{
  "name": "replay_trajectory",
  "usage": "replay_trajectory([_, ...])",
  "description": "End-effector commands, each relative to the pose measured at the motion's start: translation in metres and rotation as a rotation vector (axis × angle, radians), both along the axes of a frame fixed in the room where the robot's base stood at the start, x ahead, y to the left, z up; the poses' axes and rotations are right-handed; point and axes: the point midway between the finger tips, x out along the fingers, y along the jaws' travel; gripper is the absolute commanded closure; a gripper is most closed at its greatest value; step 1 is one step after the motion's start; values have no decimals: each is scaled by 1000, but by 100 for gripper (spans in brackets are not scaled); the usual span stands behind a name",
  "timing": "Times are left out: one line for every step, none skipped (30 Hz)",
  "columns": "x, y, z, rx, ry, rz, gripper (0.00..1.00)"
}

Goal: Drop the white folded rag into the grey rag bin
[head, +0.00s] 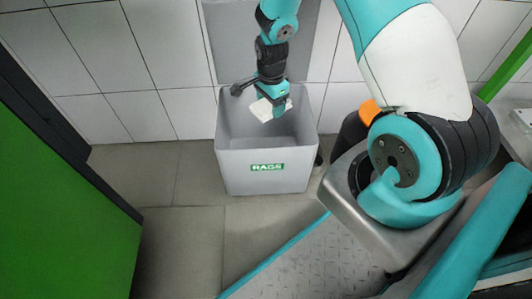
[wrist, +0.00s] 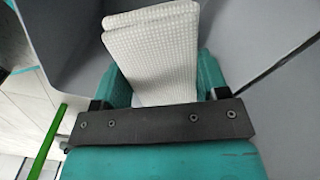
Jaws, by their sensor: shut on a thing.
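The white folded rag (head: 264,109) is held in my gripper (head: 275,104), over the open top of the grey rag bin (head: 235,160). The bin stands on the floor against the tiled wall and has a green label reading RAGS. In the wrist view the rag (wrist: 150,55) shows a waffle texture and sticks out between the teal fingers of my gripper (wrist: 165,80). Grey bin walls (wrist: 250,35) surround it there. My gripper is shut on the rag. The bin's floor is mostly hidden in the head view.
A green panel (head: 50,200) stands at the left. A grey panel (head: 305,50) is on the white tiled wall behind the bin. A dark rounded object (head: 349,135) stands right of the bin. The floor (head: 175,235) in front and left of the bin is clear.

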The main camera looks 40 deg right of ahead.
Motion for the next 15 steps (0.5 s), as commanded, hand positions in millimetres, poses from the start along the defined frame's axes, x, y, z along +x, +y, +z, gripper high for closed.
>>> replay_trajectory([0,0,-12,0,0,-1,62])
replay_trajectory([0,-1,-14,0,0,-1,62])
replay_trajectory([0,-1,-16,0,-1,-1,62])
replay_trajectory([0,-1,-17,0,-1,-2,62])
replay_trajectory([0,-1,-17,0,-1,-2,62])
replay_trajectory([0,-1,-17,0,-1,-2,62])
replay_trajectory([0,-2,-17,0,-1,-3,62])
replay_trajectory([0,-2,-17,0,0,-3,62])
replay_trajectory([0,-2,-16,0,0,-3,62])
replay_trajectory([-1,-2,-16,0,0,-3,62])
replay_trajectory([-1,-2,-16,0,0,-3,62])
replay_trajectory([-1,-2,-16,0,0,-4,62])
replay_trajectory([-1,-2,-16,0,0,-4,62])
replay_trajectory([-1,-2,-16,0,0,-4,26])
replay_trajectory([-1,-2,-16,0,0,-4,17])
